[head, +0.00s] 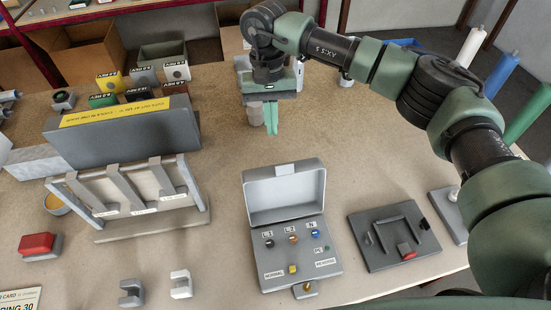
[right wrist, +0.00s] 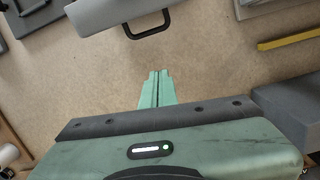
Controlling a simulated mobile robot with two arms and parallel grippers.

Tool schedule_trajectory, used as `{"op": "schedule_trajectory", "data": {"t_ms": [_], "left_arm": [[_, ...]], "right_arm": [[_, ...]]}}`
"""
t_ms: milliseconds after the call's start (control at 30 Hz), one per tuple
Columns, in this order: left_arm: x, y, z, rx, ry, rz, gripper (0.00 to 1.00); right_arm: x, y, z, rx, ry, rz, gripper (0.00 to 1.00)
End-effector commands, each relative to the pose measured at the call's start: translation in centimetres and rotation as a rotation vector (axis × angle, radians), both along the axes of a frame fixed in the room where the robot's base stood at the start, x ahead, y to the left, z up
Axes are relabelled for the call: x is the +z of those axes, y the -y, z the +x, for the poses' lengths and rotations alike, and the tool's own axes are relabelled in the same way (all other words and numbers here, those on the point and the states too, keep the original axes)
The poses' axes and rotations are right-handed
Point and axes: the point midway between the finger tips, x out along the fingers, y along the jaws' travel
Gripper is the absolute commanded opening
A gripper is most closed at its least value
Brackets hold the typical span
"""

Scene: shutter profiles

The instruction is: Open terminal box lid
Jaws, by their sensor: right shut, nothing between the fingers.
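The grey terminal box (head: 290,259) stands at the front middle of the table. Its lid (head: 284,193) is swung up and leans back, so the inside shows labelled terminals and a yellow button. My right gripper (head: 271,118) is behind the box, well apart from the lid, with its green fingers together and empty. In the right wrist view the fingers (right wrist: 156,88) point toward the lid's outer side (right wrist: 120,12) and its dark handle (right wrist: 148,24), with bare table between. My left gripper is not in view.
A slatted rack (head: 125,192) and a grey block with a yellow label (head: 125,130) stand left of the box. A dark plate with a bracket (head: 395,236) lies to its right.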

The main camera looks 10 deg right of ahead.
Motion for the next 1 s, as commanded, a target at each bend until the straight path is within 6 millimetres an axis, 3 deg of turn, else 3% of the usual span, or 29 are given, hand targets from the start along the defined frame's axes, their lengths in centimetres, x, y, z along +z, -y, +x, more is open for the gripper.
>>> {"op": "schedule_trajectory", "data": {"t_ms": [233,367,733,800,1000], "left_arm": [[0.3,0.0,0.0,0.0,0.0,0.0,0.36],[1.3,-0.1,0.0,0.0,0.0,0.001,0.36],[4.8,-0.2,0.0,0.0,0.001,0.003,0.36],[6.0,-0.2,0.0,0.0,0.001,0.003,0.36],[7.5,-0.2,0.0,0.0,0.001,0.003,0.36]], "right_arm": [[-0.7,0.0,0.0,0.118,0.012,0.024,0.0],[-2.3,0.0,-0.3,0.117,0.009,0.024,0.0],[-10.1,0.1,-1.4,0.113,0.005,0.022,0.0],[-8.9,0.0,-2.2,0.118,0.012,0.024,0.0],[-8.3,0.0,-4.1,0.116,0.011,0.024,0.0]]}}
